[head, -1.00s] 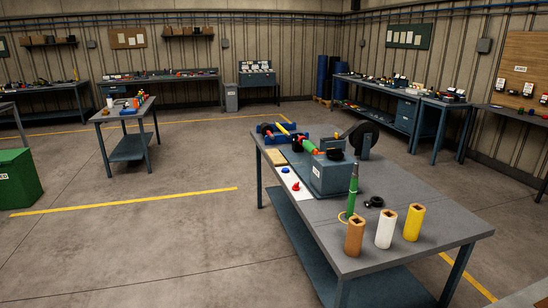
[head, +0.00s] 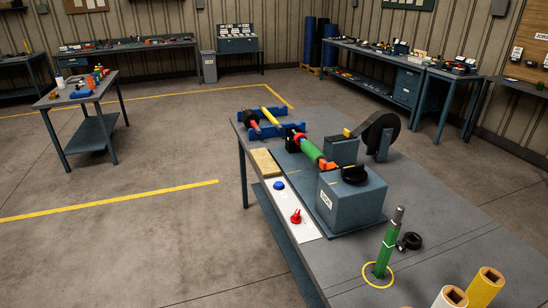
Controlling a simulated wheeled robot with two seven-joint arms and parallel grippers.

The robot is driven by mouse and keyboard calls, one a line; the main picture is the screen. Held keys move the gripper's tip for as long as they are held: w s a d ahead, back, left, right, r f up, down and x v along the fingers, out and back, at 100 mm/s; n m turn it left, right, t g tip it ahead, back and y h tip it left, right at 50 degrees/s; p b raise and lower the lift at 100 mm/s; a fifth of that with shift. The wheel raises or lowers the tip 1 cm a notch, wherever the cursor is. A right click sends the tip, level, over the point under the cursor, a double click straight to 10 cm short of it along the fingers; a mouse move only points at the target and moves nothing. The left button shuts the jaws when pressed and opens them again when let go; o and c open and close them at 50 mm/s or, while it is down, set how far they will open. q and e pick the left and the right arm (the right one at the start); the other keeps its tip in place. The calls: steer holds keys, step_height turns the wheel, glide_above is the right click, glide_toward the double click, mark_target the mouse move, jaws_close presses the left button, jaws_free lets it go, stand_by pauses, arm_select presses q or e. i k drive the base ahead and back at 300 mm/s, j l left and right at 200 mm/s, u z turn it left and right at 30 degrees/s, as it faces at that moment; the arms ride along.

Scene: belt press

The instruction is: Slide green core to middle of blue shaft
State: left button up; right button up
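A green cylinder (head: 312,150) lies tilted in line with the belt press (head: 352,200) on the bench, with a red and blue piece (head: 299,139) at its far end and an orange piece (head: 328,165) at its near end. I cannot tell whether it is the green core or what shaft runs through it. A second green piece, a grey-tipped green rod (head: 388,245), stands upright inside a yellow ring on the bench. No clearly blue shaft can be made out. Neither of my grippers is in view.
A yellow shaft (head: 271,117) rests in blue cradles at the far end of the bench (head: 345,272). A white tube (head: 449,297) and a yellow tube (head: 484,287) stand at the near edge. A black wheel (head: 380,134) stands behind the press.

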mark_target(309, 149)
steer(key=i+j+z, duration=0.25)
steer(key=i, duration=0.2)
steer(key=i+j+z, duration=0.1)
steer(key=i+z, duration=0.15)
steer(key=i, duration=0.15)
steer(key=j+z, duration=0.45)
steer(key=j, duration=0.75)
steer(key=k, duration=0.05)
